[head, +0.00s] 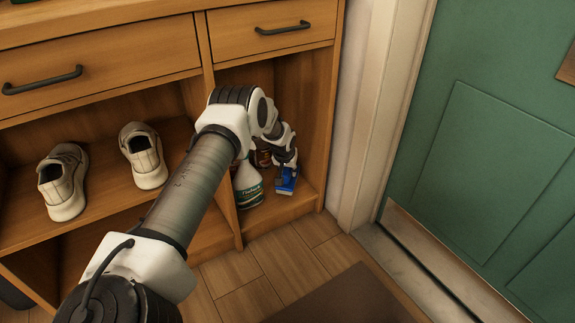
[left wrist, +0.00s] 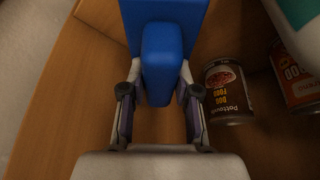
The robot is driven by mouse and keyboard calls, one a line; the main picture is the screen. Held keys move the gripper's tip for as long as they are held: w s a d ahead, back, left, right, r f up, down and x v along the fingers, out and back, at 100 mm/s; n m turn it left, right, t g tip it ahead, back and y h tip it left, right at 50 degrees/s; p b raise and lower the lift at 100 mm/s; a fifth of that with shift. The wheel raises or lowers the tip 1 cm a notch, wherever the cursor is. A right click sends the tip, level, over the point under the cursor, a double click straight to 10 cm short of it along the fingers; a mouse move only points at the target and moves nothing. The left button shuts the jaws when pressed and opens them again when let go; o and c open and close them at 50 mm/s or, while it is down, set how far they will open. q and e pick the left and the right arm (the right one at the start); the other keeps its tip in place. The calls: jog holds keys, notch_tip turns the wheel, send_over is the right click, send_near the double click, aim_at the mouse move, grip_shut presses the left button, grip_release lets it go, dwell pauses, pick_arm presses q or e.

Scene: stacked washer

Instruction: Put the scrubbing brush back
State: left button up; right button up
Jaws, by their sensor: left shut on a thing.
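The blue scrubbing brush (head: 286,180) is inside the right compartment of the wooden cabinet, near its front right. It also shows in the left wrist view (left wrist: 162,60), between the two fingers. My left gripper (left wrist: 158,95) is shut on the brush's blue handle. In the head view the left gripper (head: 286,166) reaches into the compartment from above, its fingers small and partly hidden. The brush is low, close to the compartment floor; I cannot tell whether it touches it. My right gripper is out of view.
A spray bottle (head: 248,186) stands left of the brush. A dog food can (left wrist: 229,92) and another can (left wrist: 297,78) stand close by. The cabinet's right wall (head: 318,130) is near. Shoes (head: 143,155) occupy the left shelf.

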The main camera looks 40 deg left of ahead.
pick_arm(q)
notch_tip(320, 180, down, 3)
jog(key=shift+f+b, duration=0.1)
jog(key=shift+b, duration=0.5)
jog(key=shift+f, duration=0.1)
grip_shut()
jog(key=shift+r, duration=0.25)
jog(key=shift+f, duration=0.15)
jog(key=o, duration=1)
grip_release()
jog(key=shift+f, duration=0.1)
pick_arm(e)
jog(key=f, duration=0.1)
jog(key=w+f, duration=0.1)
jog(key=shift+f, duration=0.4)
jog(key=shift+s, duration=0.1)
